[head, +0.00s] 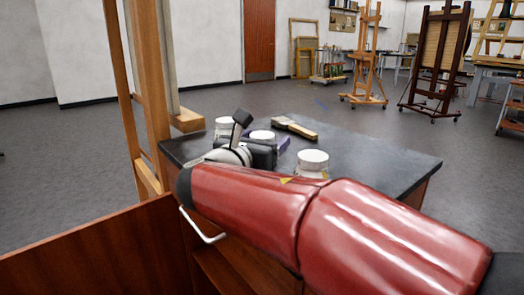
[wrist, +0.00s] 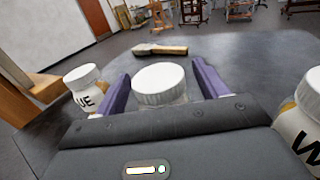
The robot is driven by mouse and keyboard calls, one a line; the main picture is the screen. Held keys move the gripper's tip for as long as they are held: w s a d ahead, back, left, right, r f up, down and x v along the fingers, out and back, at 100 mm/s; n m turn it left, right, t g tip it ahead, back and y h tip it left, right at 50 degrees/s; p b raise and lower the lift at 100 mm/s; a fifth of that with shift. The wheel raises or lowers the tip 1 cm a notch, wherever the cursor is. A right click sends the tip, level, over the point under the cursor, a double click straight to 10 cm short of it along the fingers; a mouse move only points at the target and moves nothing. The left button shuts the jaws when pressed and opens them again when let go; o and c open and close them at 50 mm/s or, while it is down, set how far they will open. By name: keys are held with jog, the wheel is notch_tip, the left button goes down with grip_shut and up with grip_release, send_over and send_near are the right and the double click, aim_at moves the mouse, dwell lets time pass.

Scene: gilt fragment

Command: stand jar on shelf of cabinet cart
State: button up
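A white-lidded jar (wrist: 160,85) stands on the dark top of the cabinet cart (head: 375,155), between my gripper's two purple fingers (wrist: 161,68). The fingers reach along both sides of it, with some space showing, so my gripper looks open. The jar's lid shows in the head view (head: 262,135); its body is mostly hidden by my gripper. Below the top, part of the cart's wooden inside with a shelf (head: 225,268) shows, largely hidden by my arm. A wooden panel (head: 95,255), seemingly the open door, reaches to the left.
A jar lettered "UE" (wrist: 82,88) stands left of my gripper and a jar lettered "W" (wrist: 304,115) stands right. A wide brush (head: 296,128) lies beyond. A wooden easel (head: 150,90) stands close at the cart's left. The cart top's right part is clear.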

jog(key=c, duration=1.2)
jog(key=shift+c, duration=0.2)
